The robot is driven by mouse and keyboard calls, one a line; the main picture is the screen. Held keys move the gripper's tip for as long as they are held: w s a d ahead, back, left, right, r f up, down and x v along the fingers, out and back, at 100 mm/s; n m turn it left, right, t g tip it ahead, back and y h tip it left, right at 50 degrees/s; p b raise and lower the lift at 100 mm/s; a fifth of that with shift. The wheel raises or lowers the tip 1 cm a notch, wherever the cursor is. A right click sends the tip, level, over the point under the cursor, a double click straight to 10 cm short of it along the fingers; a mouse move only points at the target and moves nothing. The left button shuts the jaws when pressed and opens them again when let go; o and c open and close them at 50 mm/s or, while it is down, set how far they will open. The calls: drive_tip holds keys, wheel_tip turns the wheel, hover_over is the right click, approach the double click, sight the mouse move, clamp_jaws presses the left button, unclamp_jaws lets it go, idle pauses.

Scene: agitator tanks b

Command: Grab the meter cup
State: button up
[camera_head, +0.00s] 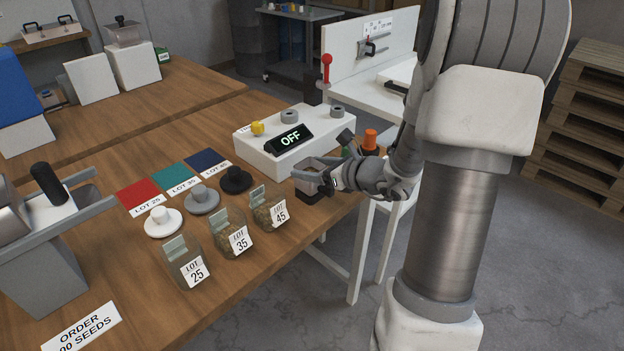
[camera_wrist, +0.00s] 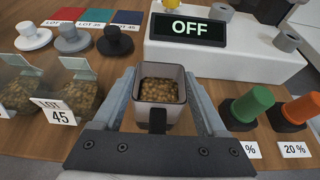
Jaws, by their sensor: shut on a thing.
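The meter cup (camera_wrist: 161,85) is a small square light-grey cup with seeds inside and a dark handle toward the wrist camera. In the wrist view it sits between the two fingers of my gripper (camera_wrist: 163,100), which is shut on it. In the head view the cup (camera_head: 312,168) is at the right edge of the table, in front of the white box, with my gripper (camera_head: 330,180) reaching it from the right. It looks upright. I cannot tell whether its base touches the table.
A white box with an OFF display (camera_head: 290,138) stands behind the cup. Green (camera_wrist: 250,104) and orange (camera_wrist: 300,109) knobs are to its right. Seed bins marked LOT 25 (camera_head: 186,262), LOT 35 (camera_head: 232,235) and LOT 45 (camera_head: 268,210) stand left, near the round weights (camera_head: 201,200).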

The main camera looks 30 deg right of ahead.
drive_tip(key=shift+r, duration=0.2)
drive_tip(key=shift+r+p, duration=0.45)
drive_tip(key=shift+r, duration=0.6)
drive_tip(key=shift+r+p, duration=0.3)
drive_tip(key=shift+r, duration=0.55)
drive_tip(key=r+p+v, duration=0.1)
drive_tip(key=p+v, duration=0.1)
drive_tip(key=v, duration=1.1)
drive_tip(key=shift+w+r+p, duration=0.3)
drive_tip(key=shift+r, duration=0.1)
